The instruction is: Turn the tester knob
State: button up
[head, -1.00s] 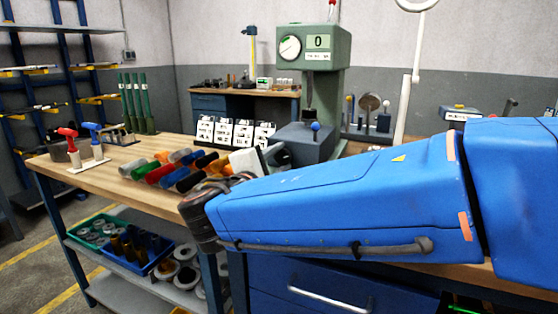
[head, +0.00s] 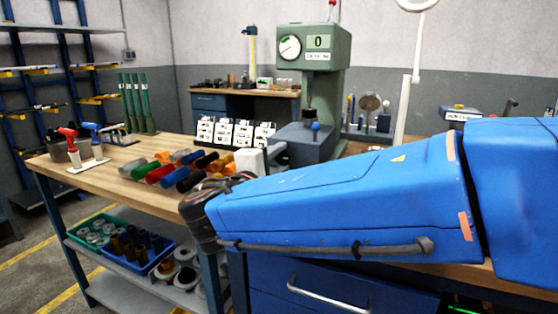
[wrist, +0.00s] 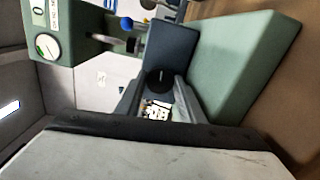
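The tester (head: 340,95) is a green stand with a dial and a display reading 0. Its dark base (head: 305,146) carries a blue ball (head: 315,126). In the wrist view, the tester (wrist: 85,48) appears turned, with the blue ball (wrist: 126,23) at the top. A round black knob (wrist: 160,80) shows on the dark base (wrist: 168,50), between the tips of my fingers. My gripper (wrist: 159,92) looks open, its two fingers apart on either side of the knob; I cannot tell whether they touch it. In the head view, my gripper (head: 277,153) is at the base's left front, partly hidden by my arm.
Several coloured handles (head: 175,171) lie on the wooden bench (head: 120,180) left of my wrist. White cards (head: 222,130) stand behind them. Red and blue tools (head: 68,140) stand at the bench's left end. A white lamp post (head: 408,95) rises right of the tester.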

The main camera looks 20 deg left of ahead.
jog(key=o, duration=0.3)
jog(key=shift+f, duration=0.1)
jog(key=shift+o, duration=0.2)
jog(key=shift+n, duration=0.3)
